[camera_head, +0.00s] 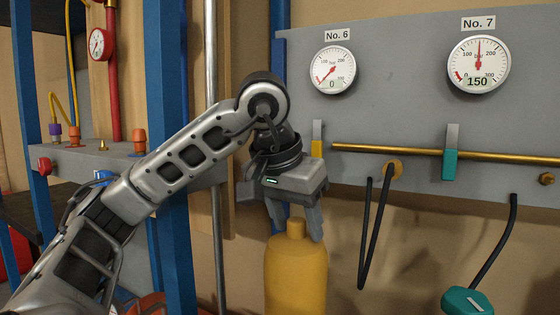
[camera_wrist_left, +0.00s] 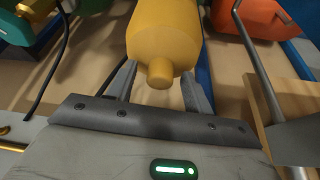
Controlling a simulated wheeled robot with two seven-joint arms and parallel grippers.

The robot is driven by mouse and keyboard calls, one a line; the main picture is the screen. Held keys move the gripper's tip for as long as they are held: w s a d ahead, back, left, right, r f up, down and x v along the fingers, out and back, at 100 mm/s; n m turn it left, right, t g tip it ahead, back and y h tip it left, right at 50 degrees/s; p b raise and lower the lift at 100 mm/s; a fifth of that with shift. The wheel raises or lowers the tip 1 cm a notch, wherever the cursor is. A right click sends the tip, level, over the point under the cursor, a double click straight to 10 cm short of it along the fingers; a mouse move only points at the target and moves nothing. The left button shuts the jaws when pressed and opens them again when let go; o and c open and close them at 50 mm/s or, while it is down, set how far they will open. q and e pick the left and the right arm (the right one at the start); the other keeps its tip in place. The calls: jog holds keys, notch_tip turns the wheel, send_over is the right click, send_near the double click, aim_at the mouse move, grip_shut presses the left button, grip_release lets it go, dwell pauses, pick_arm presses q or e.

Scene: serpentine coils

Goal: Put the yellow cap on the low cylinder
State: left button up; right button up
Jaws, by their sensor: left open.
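A yellow cylinder (camera_head: 296,275) with a short narrow neck stands upright below the No. 6 gauge (camera_head: 333,69), which reads 0. The No. 7 gauge (camera_head: 479,64) reads 150. My left gripper (camera_head: 297,232) is open above the yellow cylinder, its fingers on either side of the neck. The cylinder's neck also shows between the open fingers in the left wrist view (camera_wrist_left: 160,72). I cannot tell whether the fingers touch it. No separate yellow cap can be made out for sure. My right gripper is not in view.
A grey panel (camera_head: 400,60) stands behind, with a brass pipe (camera_head: 410,152), a yellow lever (camera_head: 317,148) and a teal lever (camera_head: 451,160). Black hoses (camera_head: 366,230) hang from it. A teal part (camera_head: 467,300) is at lower right. A blue post (camera_head: 167,120) stands behind my left arm.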

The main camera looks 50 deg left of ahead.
pick_arm(q)
jog(key=shift+r, duration=0.35)
jog(key=p+v, duration=0.3)
jog(key=v, duration=0.2)
jog(key=shift+w+r, duration=0.1)
jog(key=shift+r, duration=0.15)
jog(key=p+v, duration=0.7)
jog(key=v, duration=0.3)
jog(key=shift+s, duration=0.2)
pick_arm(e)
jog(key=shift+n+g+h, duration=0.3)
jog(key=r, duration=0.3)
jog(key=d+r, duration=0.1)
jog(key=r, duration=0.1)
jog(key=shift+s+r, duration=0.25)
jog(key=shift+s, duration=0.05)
pick_arm(q)
jog(key=shift+a+f, duration=0.1)
jog(key=shift+f, duration=0.05)
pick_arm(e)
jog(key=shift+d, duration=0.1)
